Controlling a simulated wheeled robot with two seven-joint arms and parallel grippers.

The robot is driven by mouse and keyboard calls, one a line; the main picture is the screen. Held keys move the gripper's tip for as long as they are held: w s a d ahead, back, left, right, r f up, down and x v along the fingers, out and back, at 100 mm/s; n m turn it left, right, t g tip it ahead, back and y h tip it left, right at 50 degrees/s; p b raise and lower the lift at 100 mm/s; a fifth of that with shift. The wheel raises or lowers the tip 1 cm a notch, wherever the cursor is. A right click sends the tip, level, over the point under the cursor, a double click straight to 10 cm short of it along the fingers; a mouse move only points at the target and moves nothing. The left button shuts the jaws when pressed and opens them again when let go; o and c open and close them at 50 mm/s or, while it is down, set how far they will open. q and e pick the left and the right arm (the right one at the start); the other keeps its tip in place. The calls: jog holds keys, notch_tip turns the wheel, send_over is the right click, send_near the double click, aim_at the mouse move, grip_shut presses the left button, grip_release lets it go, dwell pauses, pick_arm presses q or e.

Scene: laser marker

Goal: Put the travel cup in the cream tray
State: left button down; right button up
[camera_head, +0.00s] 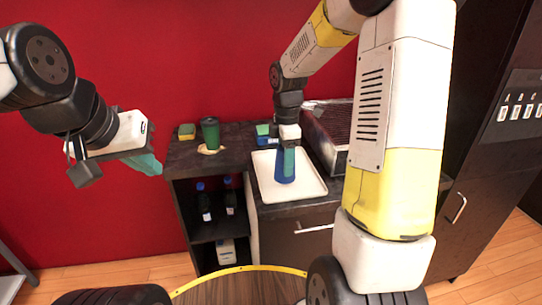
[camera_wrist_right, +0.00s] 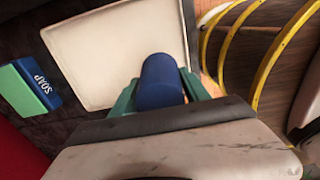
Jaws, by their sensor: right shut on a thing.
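The cream tray (camera_head: 309,186) lies on the dark counter, and its bare floor also shows in the right wrist view (camera_wrist_right: 110,50). My right gripper (camera_head: 287,160) is shut on a blue cup (camera_head: 284,177), which looks like the travel cup. The cup is upright over the tray's middle; whether its base touches the tray I cannot tell. In the right wrist view the blue cup (camera_wrist_right: 161,80) sits between the teal fingers. My left gripper (camera_head: 147,163) is off to the left, away from the counter, its fingers seen edge-on.
A green lidded cup (camera_head: 210,133) stands on the counter at the left, with a sponge (camera_head: 187,131) beside it. A soap box (camera_head: 263,134) is just behind the tray. Bottles (camera_head: 204,201) are on the shelf below.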

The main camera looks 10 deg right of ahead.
aim_at(279, 163)
jog(key=w, duration=0.4)
jog(key=shift+w+a+f, duration=0.25)
jog(key=shift+w+a, duration=0.05)
jog(key=shift+a, duration=0.05)
jog(key=shift+f, duration=1.7)
jog(key=o, duration=1.5)
jog(key=shift+f, duration=0.1)
